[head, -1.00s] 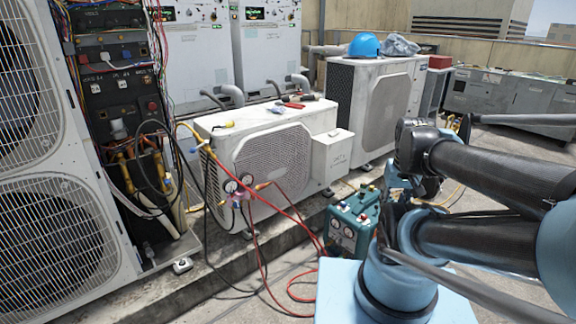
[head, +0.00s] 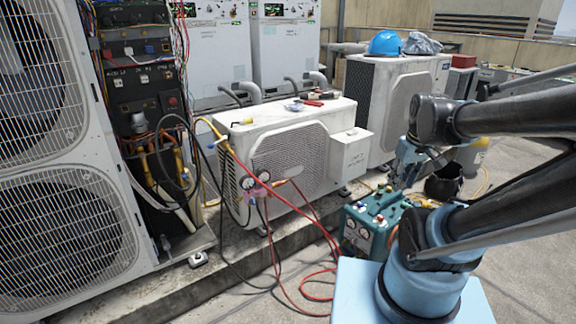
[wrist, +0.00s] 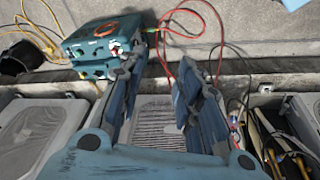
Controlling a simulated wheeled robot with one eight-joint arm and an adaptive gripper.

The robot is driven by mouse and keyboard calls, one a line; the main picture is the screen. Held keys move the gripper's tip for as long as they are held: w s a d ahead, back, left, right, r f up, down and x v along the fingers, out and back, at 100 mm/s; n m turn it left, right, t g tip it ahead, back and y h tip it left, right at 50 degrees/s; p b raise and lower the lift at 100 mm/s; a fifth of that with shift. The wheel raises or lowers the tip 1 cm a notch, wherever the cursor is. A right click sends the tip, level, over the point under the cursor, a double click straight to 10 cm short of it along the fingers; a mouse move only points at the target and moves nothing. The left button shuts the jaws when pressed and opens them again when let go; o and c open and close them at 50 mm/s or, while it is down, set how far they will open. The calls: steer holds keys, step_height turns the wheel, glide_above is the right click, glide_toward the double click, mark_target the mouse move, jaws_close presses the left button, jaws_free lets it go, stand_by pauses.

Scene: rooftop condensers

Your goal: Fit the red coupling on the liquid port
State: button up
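A red hose (head: 302,210) runs from near the gauge manifold (head: 257,184) down to the ground. It also shows in the wrist view (wrist: 168,22). The manifold hangs at the left end of the low white condenser (head: 342,118). The red coupling is too small to tell apart from the other hose ends. Brass valves and pipes (head: 165,160) show in the open bay at left; I cannot tell which port is the liquid one. My gripper (wrist: 160,72) is open and empty above the low condenser, its two blue fingers apart.
A teal recovery machine (head: 372,222) stands on the ground in front of the condenser. Tools (head: 310,101) lie on the condenser's top. A second condenser (head: 385,100) with a blue helmet (head: 385,43) stands behind. Loose hoses cross the ground and ledge.

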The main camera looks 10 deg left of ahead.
steer(key=w+a+r+n, duration=0.1)
steer(key=w+a+n, duration=0.5)
steer(key=w+a, duration=0.3)
steer(key=n+y, duration=0.4)
steer(key=n, duration=1.2)
glide_above(277, 183)
steer(key=s+d, duration=0.6)
steer(key=d, duration=0.1)
step_height(277, 183, down, 16)
steer(key=shift+t, duration=0.4)
steer(key=x, duration=1.6)
steer(key=shift+w+a+f, duration=0.1)
steer(key=shift+a+f, duration=0.15)
steer(key=shift+a, duration=0.05)
jaws_close()
